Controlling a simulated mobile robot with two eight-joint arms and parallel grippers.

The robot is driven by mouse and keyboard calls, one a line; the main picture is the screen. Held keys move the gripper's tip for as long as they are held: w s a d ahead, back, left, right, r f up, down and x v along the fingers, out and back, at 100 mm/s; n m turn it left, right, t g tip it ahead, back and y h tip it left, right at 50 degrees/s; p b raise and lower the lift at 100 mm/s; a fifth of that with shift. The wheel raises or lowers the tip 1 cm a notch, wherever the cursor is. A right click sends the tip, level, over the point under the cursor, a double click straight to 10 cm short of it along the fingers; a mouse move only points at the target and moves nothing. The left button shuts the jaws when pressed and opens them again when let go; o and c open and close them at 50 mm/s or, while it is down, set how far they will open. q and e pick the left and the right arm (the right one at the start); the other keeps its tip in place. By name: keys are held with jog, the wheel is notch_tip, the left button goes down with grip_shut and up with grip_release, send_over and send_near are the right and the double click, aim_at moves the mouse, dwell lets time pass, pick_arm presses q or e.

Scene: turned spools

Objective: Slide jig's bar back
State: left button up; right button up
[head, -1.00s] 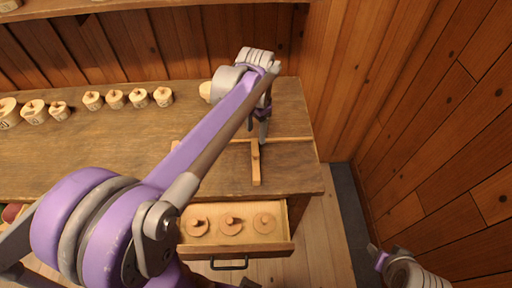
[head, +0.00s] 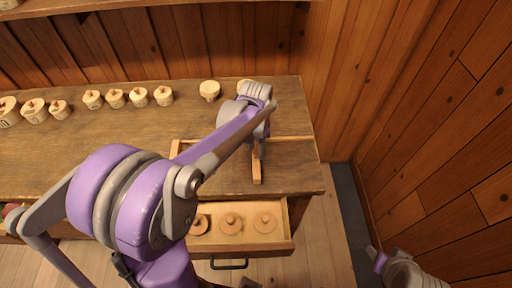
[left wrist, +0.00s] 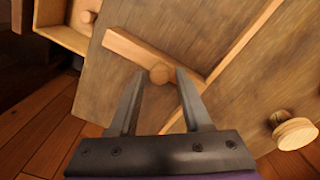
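The jig lies on the right part of the bench top, with a thin wooden rail (head: 290,138) running left to right. Its light wooden bar (head: 257,172) runs from the rail toward the bench's front edge. In the head view my left wrist hides part of the bar and rail. My right gripper (head: 378,258) shows only partly at the lower right.
An open drawer (head: 280,244) below the bench front holds several round wooden pieces with knobs. A pale spool (head: 209,90) stands behind the jig, and several numbered pots (head: 116,98) line the back left. A plank wall (head: 430,120) closes the right side.

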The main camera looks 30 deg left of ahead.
pick_arm(q)
grip_shut()
dwell(1.2)
